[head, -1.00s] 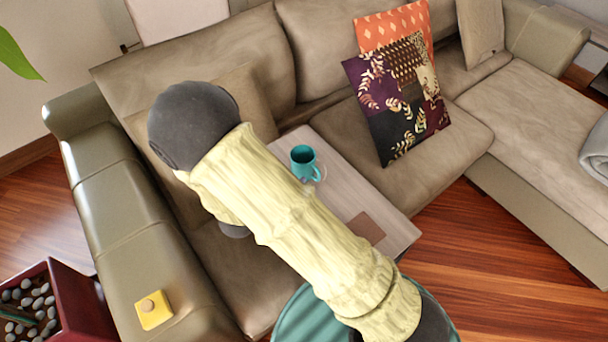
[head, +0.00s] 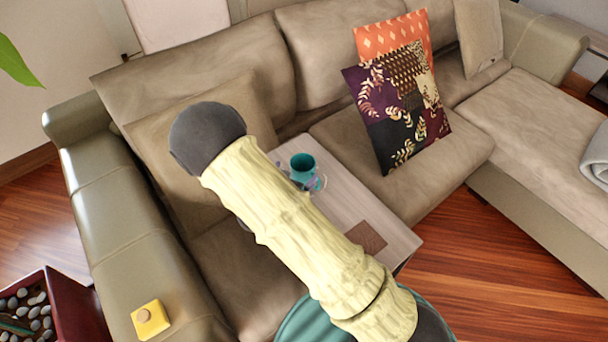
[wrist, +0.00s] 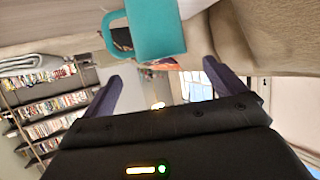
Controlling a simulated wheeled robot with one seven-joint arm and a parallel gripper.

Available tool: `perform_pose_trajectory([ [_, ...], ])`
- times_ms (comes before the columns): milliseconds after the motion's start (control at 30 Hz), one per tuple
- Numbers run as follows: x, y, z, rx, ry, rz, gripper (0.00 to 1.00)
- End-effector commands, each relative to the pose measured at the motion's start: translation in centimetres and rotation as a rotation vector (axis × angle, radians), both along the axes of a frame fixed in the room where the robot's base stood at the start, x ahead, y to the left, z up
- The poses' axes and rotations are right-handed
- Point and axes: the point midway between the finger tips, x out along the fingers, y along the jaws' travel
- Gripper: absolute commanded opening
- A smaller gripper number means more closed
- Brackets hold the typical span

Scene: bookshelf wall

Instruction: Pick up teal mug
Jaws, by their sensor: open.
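The teal mug (head: 303,170) stands upright on a pale wooden table (head: 345,200) in front of the sofa. In the head view my arm hides part of the table, and something of my gripper seems to overlap the mug's lower part. In the wrist view the mug (wrist: 156,28) is at the top, with its handle on the left. My gripper (wrist: 162,80) is open, its two dark fingers apart. The mug appears beyond the fingertips, roughly in line with the gap between them, and nothing is held.
A beige sofa (head: 230,60) surrounds the table at the back and left. A patterned cushion (head: 400,105) leans on it. A dark flat square (head: 366,237) lies on the table. A yellow block (head: 150,319) sits on the sofa arm. Wooden floor (head: 475,255) is clear at the right.

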Motion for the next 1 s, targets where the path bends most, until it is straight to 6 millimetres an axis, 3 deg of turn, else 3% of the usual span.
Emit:
perform_pose_trajectory([
  [200, 2.5, -1.1, -1.2, -0.001, 0.000, 0.004, 0.95],
  [667, 3.3, -1.5, -1.6, 0.001, 0.000, 0.004, 0.95],
  [1000, 7.2, -3.6, -3.4, 0.001, 0.000, 0.002, 0.95],
])
